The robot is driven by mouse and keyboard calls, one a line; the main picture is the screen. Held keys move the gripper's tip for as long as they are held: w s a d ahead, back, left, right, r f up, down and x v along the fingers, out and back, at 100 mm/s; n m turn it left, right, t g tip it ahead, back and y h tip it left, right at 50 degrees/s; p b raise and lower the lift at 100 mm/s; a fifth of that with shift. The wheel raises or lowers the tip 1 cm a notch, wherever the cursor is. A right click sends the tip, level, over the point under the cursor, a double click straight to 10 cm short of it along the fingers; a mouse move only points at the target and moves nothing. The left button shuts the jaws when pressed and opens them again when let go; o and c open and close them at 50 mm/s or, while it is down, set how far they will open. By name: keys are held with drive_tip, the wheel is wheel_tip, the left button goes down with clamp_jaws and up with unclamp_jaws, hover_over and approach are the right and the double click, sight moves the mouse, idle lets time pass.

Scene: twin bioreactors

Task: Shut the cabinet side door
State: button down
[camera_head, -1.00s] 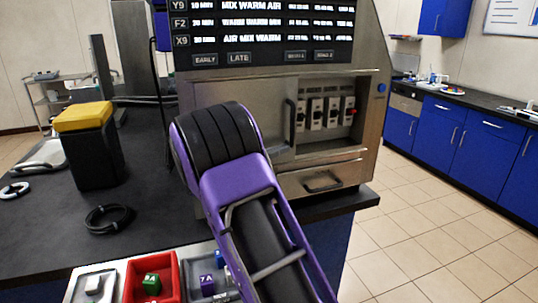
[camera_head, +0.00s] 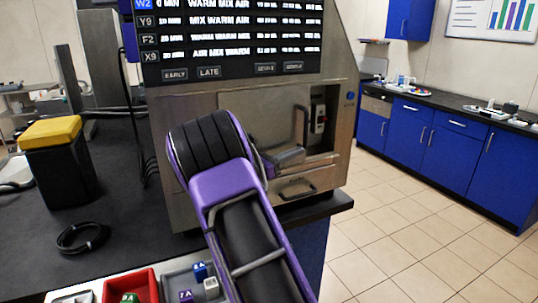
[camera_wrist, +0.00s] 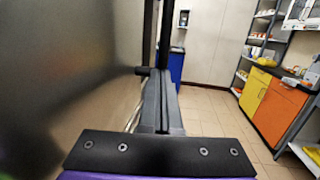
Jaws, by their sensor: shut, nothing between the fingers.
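The cabinet side door (camera_head: 262,118) is a metal panel with a dark vertical handle (camera_head: 303,125) near its right edge. It covers most of the cabinet opening; a gap (camera_head: 331,135) stays open at the right, with a white switch unit (camera_head: 318,116) inside. My gripper (camera_head: 297,153) is at the lower end of the handle, its fingers shut and empty. In the wrist view the door (camera_wrist: 65,80) fills the left side, and the dark handle (camera_wrist: 148,35) stands close by my shut fingers (camera_wrist: 167,80). I cannot tell whether they touch it.
The cabinet (camera_head: 190,135) stands on a dark bench (camera_head: 130,215) under a schedule screen. A drawer handle (camera_head: 298,190) is below the opening. A yellow-lidded black bin (camera_head: 62,165), a black ring (camera_head: 82,238) and a red tray (camera_head: 145,285) are left of my arm. Tiled floor is clear at right.

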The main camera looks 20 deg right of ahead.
drive_tip(key=d, duration=1.3)
drive_tip(key=shift+d, duration=0.3)
drive_tip(key=shift+s+d+r, duration=0.1)
drive_tip(key=shift+r, duration=0.15)
